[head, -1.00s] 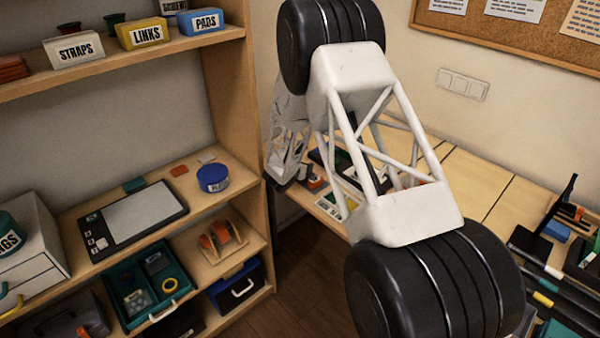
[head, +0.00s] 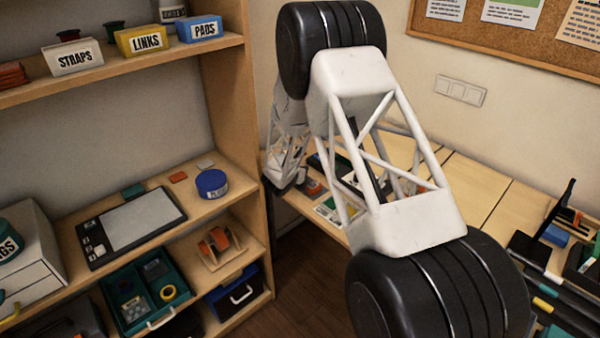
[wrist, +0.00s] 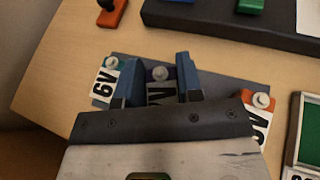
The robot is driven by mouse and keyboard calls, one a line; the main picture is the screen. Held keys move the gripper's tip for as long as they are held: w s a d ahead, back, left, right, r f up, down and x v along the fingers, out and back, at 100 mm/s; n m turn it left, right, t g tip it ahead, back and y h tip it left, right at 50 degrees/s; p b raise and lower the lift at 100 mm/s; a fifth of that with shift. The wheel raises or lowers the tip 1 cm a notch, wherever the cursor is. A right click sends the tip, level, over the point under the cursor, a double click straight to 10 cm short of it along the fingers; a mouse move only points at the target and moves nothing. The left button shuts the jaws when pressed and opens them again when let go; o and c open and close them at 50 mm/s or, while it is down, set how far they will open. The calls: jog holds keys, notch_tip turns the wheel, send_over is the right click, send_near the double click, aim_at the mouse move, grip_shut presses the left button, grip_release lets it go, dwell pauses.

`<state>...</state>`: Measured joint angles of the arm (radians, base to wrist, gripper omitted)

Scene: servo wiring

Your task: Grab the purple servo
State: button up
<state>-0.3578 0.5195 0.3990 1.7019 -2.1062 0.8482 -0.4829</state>
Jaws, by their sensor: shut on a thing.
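In the wrist view my gripper (wrist: 157,80) is shut on the purple servo (wrist: 160,75), with one blue finger on each side of it. The servo's grey round horn and part of its 6V label show between the fingers; the rest of its body is hidden. A teal servo (wrist: 106,80) with a 6V label stands left of the fingers. An orange-red servo (wrist: 261,104) stands to their right. In the head view my arm hides most of this spot, and I cannot make out the purple servo there.
The servos are on a grey mat (wrist: 222,88) on the wooden table (wrist: 45,82). A dark tray (wrist: 225,22) lies behind, and a green-floored box (wrist: 300,135) is at right. In the head view, shelves (head: 170,205) stand at left.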

jog(key=shift+r, duration=0.45)
jog(key=shift+s+r, duration=0.15)
jog(key=shift+r, duration=0.7)
jog(key=s+d, duration=0.1)
jog(key=s, duration=0.4)
jog(key=s+d+r, duration=0.1)
jog(key=s, duration=0.4)
jog(key=s+d, duration=0.1)
jog(key=s, duration=0.4)
jog(key=shift+s+d+r, duration=0.15)
jog(key=shift+d, duration=0.2)
